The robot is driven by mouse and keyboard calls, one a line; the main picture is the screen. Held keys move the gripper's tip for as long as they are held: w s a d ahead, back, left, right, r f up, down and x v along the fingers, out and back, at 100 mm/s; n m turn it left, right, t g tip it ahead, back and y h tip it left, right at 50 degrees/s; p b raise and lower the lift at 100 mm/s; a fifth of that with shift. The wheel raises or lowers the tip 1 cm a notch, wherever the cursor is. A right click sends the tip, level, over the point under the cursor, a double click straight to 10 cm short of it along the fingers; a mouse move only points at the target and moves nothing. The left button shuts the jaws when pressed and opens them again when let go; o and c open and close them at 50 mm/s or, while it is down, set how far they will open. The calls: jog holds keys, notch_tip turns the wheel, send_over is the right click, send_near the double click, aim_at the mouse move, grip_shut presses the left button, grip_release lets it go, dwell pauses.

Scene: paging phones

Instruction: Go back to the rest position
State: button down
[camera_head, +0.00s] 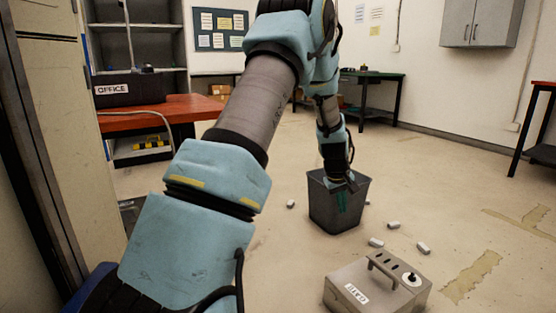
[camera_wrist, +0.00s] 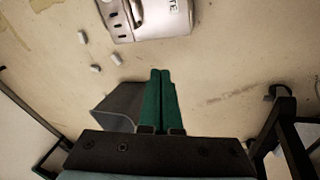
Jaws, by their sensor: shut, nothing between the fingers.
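My gripper (camera_head: 342,201) hangs down at the dark grey bin (camera_head: 335,222) in the head view, its green fingers showing against the bin's near side. In the wrist view my gripper (camera_wrist: 160,75) has its two green fingers pressed together with nothing between them. The bin (camera_wrist: 118,107) shows partly behind the fingers there, to their left. My arm reaches from the lower left up and over to the bin.
A beige box with a handle (camera_head: 345,277) stands on the floor in front of the bin. Several small white pieces (camera_head: 376,242) lie around the bin. Open floor lies at right.

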jog(key=s+a+r+m+y, duration=0.1)
jog(key=s+a+r, duration=0.2)
jog(key=s+a, duration=0.55)
jog(key=s+a+r+m+g+y+p, duration=0.15)
jog(key=s+a+r, duration=0.25)
jog(key=s+a, duration=0.45)
jog(key=s+a+r+m, duration=0.1)
jog(key=s+a+r, duration=0.2)
jog(key=s+a, duration=0.55)
notch_tip(320, 180, up, 35)
jog(key=w+a+p, duration=0.1)
jog(key=w+p, duration=0.1)
jog(key=p, duration=3.2)
jog(key=shift+a+f, duration=0.2)
